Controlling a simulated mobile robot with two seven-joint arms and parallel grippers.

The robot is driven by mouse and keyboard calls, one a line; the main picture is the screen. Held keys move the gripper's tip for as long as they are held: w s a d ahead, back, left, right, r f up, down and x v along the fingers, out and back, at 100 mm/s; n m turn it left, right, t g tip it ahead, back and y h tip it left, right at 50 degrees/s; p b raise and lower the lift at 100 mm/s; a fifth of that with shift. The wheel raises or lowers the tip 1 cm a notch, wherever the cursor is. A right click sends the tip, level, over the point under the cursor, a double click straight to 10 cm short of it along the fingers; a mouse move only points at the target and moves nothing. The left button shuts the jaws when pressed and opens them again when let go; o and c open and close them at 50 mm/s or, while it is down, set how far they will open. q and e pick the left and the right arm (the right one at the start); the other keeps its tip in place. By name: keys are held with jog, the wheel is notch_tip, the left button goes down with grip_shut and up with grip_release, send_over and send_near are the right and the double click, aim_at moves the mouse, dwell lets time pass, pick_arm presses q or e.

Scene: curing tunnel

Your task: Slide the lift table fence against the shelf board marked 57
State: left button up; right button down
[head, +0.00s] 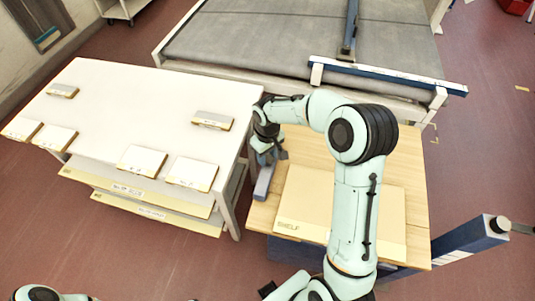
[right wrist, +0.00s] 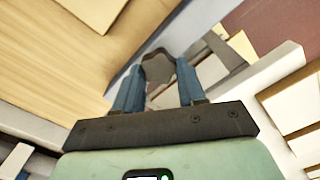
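The shelf board (head: 312,192), a flat tan panel lettered SHELF, lies on the wooden lift table (head: 412,182). No number on it is legible. The grey-blue fence (head: 264,183) lies along the table's left edge, with a narrow strip of wood between it and the board. My right gripper (head: 270,150) is at the fence's far end. In the right wrist view its two blue fingers (right wrist: 159,72) stand either side of a dark rounded knob (right wrist: 158,67), which fills the space between the tips. The fence also shows there as a grey strip (right wrist: 190,22). My left gripper is out of view.
A white table (head: 150,100) with several small labelled pieces stands to the left, labelled boards on its lower shelves. A grey conveyor bed (head: 250,40) with a blue rail (head: 390,75) lies behind. A blue post arm (head: 470,235) stands at right. My right forearm crosses over the board.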

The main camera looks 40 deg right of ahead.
jog(key=s+d, duration=0.1)
jog(key=s, duration=0.1)
jog(key=s+d+b, duration=0.1)
jog(key=s+d, duration=0.1)
jog(key=shift+d, duration=0.15)
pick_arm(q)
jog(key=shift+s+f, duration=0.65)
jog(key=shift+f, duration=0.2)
pick_arm(e)
jog(key=c, duration=0.6)
grip_release()
jog(key=shift+c, duration=0.2)
jog(key=shift+w, duration=0.1)
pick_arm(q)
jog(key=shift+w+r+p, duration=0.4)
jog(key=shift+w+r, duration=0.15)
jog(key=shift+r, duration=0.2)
pick_arm(e)
notch_tip(320, 180, up, 14)
jog(key=shift+f, duration=0.25)
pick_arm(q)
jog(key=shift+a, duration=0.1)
pick_arm(e)
jog(key=shift+f, duration=0.1)
